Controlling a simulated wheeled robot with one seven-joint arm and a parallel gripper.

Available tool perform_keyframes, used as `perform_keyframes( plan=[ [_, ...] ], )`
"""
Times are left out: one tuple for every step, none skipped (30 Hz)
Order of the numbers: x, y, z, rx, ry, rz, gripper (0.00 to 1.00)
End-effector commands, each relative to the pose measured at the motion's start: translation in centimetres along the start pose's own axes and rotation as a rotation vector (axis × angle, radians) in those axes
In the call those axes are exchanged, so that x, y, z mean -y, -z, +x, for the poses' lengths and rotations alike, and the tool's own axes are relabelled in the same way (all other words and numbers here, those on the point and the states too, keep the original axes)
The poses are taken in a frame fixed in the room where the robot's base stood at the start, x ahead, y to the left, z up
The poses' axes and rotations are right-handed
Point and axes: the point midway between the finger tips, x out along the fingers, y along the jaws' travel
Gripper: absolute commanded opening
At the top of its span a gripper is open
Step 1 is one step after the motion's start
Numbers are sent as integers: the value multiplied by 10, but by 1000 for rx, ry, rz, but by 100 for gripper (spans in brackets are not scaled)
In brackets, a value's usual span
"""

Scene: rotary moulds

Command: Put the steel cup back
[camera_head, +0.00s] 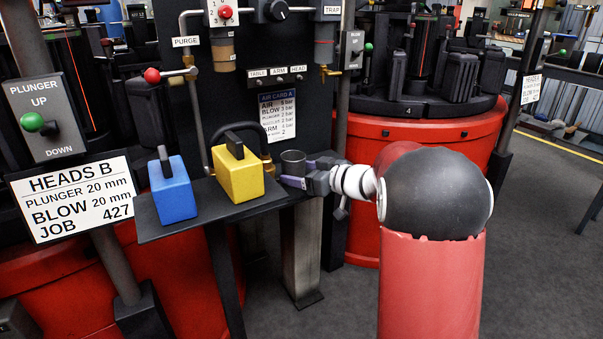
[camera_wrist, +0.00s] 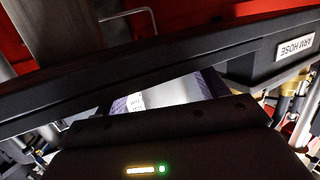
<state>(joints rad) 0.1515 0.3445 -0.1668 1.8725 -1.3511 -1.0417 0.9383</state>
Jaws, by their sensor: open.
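My gripper (camera_head: 299,172) reaches in from the right at cup height. I cannot tell what that surface is.
A yellow block (camera_head: 238,175) and a blue block (camera_head: 172,192), both with dark handles, stand on the shelf left of the cup. A dark panel with an "AIR CARD A" sign (camera_head: 278,115) rises behind. A dark bar (camera_wrist: 130,75) crosses close ahead in the wrist view.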

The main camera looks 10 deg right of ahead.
Motion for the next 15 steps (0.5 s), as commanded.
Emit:
perform_keyframes(
  plan=[
    [0, 0, 0, 0, 0, 0, 72],
    [0, 0, 0, 0, 0, 0, 72],
    [0, 2, 0, 0, 0, -1, 72],
    [0, 3, -1, -1, 0, -1, 72],
    [0, 3, -2, -1, -1, 0, 72],
    [-1, 3, -7, -1, -3, 0, 72],
    [-1, 3, -11, -1, -4, 0, 72],
    [-2, 3, -15, -1, -5, 0, 72],
    [-2, 3, -22, -1, -5, 0, 72],
    [-1, 3, -28, -1, -4, 0, 72],
    [-1, 3, -35, -1, -5, 0, 72],
    [-2, 3, -44, -2, -6, 0, 72],
    [-1, 3, -50, -1, -4, 0, 72],
    [-1, 3, -57, -1, -5, 0, 72],
    [-1, 3, -66, -2, -5, 0, 72]
  ],
)
